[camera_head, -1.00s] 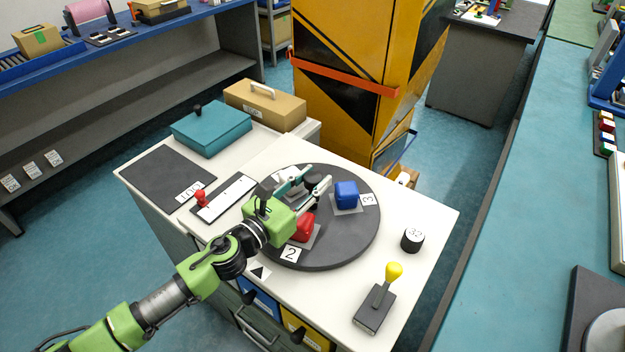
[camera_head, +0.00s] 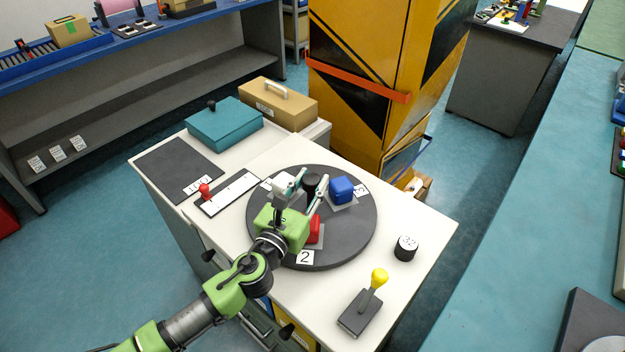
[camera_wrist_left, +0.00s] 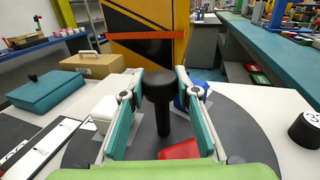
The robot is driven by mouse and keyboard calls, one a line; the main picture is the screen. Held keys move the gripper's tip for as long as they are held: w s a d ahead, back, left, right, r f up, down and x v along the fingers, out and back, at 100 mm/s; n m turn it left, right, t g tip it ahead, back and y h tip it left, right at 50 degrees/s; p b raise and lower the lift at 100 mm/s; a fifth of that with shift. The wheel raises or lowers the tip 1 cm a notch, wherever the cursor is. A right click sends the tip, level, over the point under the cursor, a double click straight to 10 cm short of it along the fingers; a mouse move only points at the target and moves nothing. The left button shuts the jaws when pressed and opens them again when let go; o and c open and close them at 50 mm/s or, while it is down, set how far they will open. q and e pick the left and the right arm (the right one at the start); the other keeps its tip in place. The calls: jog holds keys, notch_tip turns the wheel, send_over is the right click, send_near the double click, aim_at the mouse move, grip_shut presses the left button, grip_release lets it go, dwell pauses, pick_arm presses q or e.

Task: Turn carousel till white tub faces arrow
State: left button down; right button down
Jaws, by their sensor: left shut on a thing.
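The dark round carousel (camera_head: 345,236) lies on the white worktop and bears a white tub (camera_head: 283,183) at its back left, a blue tub (camera_head: 341,190) at its back right and a red tub (camera_head: 315,229) at the front. Labels 2 (camera_head: 305,257) and 3 show beside the red and blue tubs. My left gripper (camera_head: 308,182) is shut on the black centre knob (camera_head: 311,183); in the left wrist view its fingers stand either side of the knob (camera_wrist_left: 158,88). The white tub (camera_wrist_left: 104,113) is left of the fingers there. The arrow is hidden behind my left arm. My right gripper is out of view.
A red-handled lever plate (camera_head: 228,193) and a teal box (camera_head: 224,123) lie left of the carousel.

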pick_arm(q)
jog(key=shift+d+n+t+y, duration=0.1)
jog(key=shift+n+t+y, duration=0.2)
jog(key=shift+n+y, duration=0.9)
jog(key=shift+y, duration=0.6)
jog(key=shift+n+t+y, duration=0.4)
jog(key=shift+n+y, duration=0.1)
jog(key=shift+y, duration=0.3)
jog(key=shift+n+y, duration=1.2)
jog(key=shift+y, duration=0.6)
jog(key=shift+n+y+b, duration=0.3)
jog(key=shift+y, duration=0.2)
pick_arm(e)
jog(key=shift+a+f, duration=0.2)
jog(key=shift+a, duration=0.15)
pick_arm(q)
jog(key=shift+n+y, duration=0.4)
jog(key=shift+y, duration=0.2)
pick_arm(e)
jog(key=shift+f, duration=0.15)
pick_arm(q)
jog(key=c, duration=1.5)
grip_release()
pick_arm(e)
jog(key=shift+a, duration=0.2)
